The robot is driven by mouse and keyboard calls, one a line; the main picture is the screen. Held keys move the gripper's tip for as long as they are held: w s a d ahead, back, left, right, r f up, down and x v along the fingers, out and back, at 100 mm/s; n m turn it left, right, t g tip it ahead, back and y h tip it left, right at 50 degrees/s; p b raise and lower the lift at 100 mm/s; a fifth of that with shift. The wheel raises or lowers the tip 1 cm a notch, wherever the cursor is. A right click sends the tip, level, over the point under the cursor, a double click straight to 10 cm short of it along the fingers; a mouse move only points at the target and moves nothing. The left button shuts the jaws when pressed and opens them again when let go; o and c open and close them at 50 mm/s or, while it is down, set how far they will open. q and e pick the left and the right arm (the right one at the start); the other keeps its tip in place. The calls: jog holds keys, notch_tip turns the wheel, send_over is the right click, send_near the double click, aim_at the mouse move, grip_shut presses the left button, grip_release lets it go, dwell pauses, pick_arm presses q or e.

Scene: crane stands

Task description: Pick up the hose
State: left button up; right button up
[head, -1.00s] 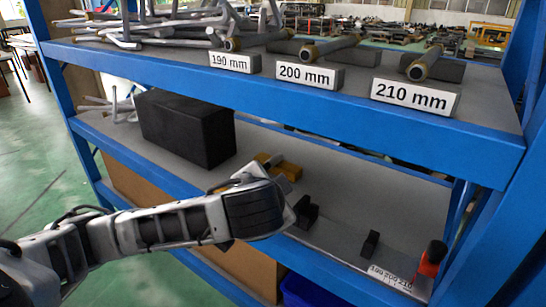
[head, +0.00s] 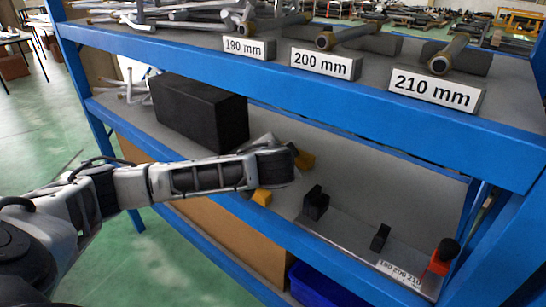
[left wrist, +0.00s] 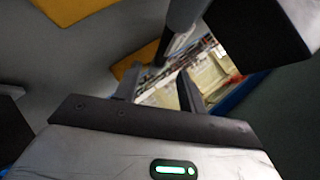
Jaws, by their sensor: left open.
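Three grey hose-like tubes with brass-coloured ends lie on the upper shelf, behind the signs: one at 190 mm (head: 275,24), one at 200 mm (head: 345,34) and one at 210 mm (head: 449,54). I cannot tell which one the task means. My left arm reaches in from the left at the lower shelf, below these tubes. Its gripper is largely hidden behind the wrist in the head view. In the left wrist view the left gripper (left wrist: 160,88) is open. A dark grey rod (left wrist: 182,22) shows just beyond the fingers; I cannot tell what it is.
A black box (head: 200,112) stands on the lower shelf (head: 400,190). Yellow pieces (head: 304,160) lie behind my wrist. Black holders (head: 316,204) and a red-and-black item (head: 442,258) stand to the right. The blue upper shelf edge (head: 330,98) runs above my arm.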

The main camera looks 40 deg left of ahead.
pick_arm(q)
jog(key=x, duration=0.3)
jog(key=shift+w+a+f, duration=0.1)
jog(key=shift+w, duration=0.1)
grip_shut()
pick_arm(e)
jog(key=shift+w+r, duration=0.15)
jog(key=shift+w, duration=0.1)
pick_arm(q)
jog(key=shift+r, duration=0.2)
pick_arm(e)
jog(key=shift+s, duration=0.1)
